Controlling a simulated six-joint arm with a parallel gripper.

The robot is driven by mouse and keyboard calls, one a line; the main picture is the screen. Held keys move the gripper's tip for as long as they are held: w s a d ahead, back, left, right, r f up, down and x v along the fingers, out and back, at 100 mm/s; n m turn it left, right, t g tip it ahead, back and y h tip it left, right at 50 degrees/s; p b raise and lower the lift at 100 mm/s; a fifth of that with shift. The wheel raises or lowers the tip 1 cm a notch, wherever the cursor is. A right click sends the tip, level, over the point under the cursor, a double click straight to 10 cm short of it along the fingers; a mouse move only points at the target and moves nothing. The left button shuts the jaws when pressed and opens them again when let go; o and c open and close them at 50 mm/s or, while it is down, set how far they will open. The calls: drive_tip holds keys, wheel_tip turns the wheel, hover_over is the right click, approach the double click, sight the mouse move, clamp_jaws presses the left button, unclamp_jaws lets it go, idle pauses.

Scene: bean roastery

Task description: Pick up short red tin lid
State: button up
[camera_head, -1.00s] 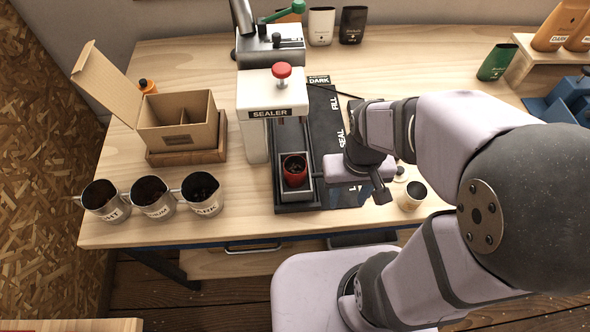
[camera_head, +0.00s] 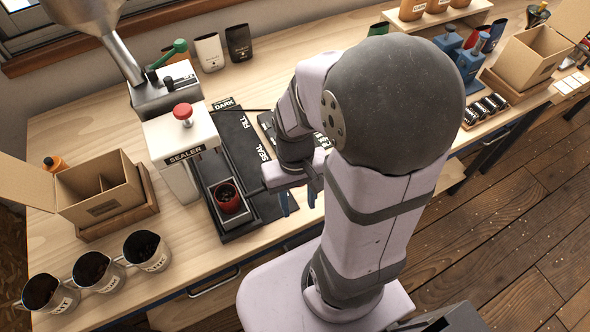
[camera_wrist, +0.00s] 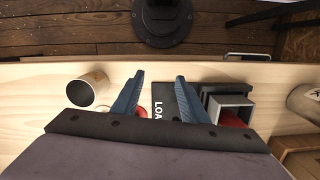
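A pale cup (camera_wrist: 88,90) stands left of the fingers in the wrist view. Several labelled metal jugs (camera_head: 148,250) and a divided box (camera_head: 98,193) are at the left. At the right are a rack of small black items (camera_head: 485,108), blue presses (camera_head: 468,62) and an open carton (camera_head: 532,57).

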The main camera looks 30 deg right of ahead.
drive_tip(key=w+d+n, duration=0.1)
drive_tip(key=w, duration=0.2)
drive_tip(key=w+d+r+n+p, duration=0.1)
drive_tip(key=w+d, duration=0.1)
drive_tip(key=w, duration=0.2)
drive_tip(key=w+d+r+n+t+p, duration=0.1)
drive_tip(key=w+d, duration=0.1)
drive_tip(key=w, duration=0.1)
drive_tip(key=shift+w+d+r+n, duration=0.15)
drive_tip(key=shift+r+n, duration=0.05)
drive_tip(key=shift+n, duration=0.1)
drive_tip(key=shift+w+n, duration=0.1)
drive_tip(key=shift+n, duration=1.1)
drive_tip(key=shift+f+p, duration=0.7)
drive_tip(key=shift+f, duration=1.2)
drive_tip(key=shift+d+f+p, duration=0.1)
drive_tip(key=shift+f+p, duration=0.25)
drive_tip(key=shift+f, duration=1.4)
clamp_jaws()
